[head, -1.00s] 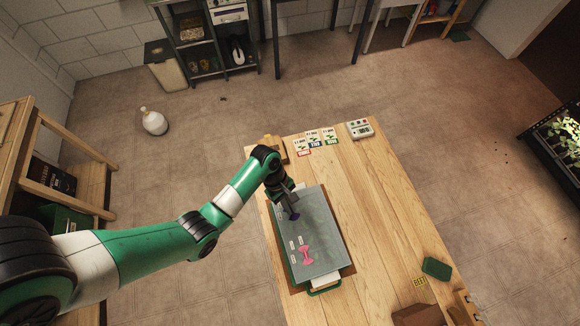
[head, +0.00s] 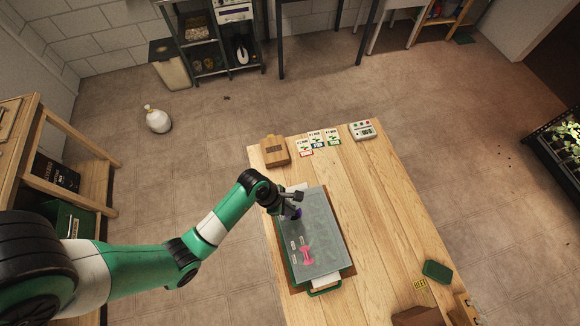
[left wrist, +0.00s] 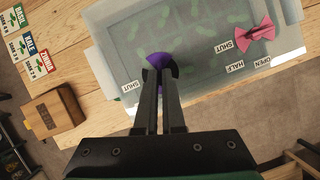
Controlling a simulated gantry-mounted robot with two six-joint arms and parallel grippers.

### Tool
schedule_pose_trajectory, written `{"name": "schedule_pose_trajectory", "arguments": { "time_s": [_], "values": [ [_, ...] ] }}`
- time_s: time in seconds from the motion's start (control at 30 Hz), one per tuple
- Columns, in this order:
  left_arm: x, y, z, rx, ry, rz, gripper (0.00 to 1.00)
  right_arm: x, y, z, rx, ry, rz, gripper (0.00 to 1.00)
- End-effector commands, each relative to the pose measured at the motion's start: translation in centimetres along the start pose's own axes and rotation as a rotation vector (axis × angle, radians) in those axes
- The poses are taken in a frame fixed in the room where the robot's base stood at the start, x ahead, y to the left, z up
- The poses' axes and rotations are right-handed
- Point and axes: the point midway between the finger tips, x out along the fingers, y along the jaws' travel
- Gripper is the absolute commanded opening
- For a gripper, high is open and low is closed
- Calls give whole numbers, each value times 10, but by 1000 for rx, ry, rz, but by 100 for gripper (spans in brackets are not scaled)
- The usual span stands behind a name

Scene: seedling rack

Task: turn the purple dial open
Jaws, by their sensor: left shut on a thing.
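The purple dial (head: 298,213) sits on the grey translucent lid (head: 318,236) of a propagator tray. In the left wrist view, the dial (left wrist: 158,60) shows between and beyond my fingertips. My left gripper (head: 293,207) is shut on it; the fingers (left wrist: 160,72) are close together in the left wrist view. A SHUT label (left wrist: 130,86) is left of the dial there; my fingers hide the dial's lower part and perhaps other labels. A pink dial (left wrist: 252,34) stands apart on the same lid, with SHUT, HALF and OPEN labels. My right gripper is not in view.
A wooden block (head: 275,150), seed packets (head: 316,139) and a small meter (head: 362,130) lie at the table's far end. A green block (head: 436,270) and a BEET label (head: 419,284) are at the lower right. The table right of the tray is clear.

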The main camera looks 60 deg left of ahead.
Motion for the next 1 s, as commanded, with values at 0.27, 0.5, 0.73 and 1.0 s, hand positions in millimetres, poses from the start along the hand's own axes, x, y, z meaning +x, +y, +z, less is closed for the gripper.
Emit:
{"name": "schedule_pose_trajectory", "arguments": {
  "time_s": [0.27, 0.5, 0.73, 1.0],
  "values": [
    [0, 0, 0, -54, -1, 20, 0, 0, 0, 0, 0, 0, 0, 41],
    [0, 0, 0, -57, -1, 22, 0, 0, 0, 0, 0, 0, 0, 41],
    [0, 0, 0, -57, -1, 22, 20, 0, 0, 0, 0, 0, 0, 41],
    [0, 0, 0, -56, -1, 21, 36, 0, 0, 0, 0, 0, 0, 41]
  ]
}}
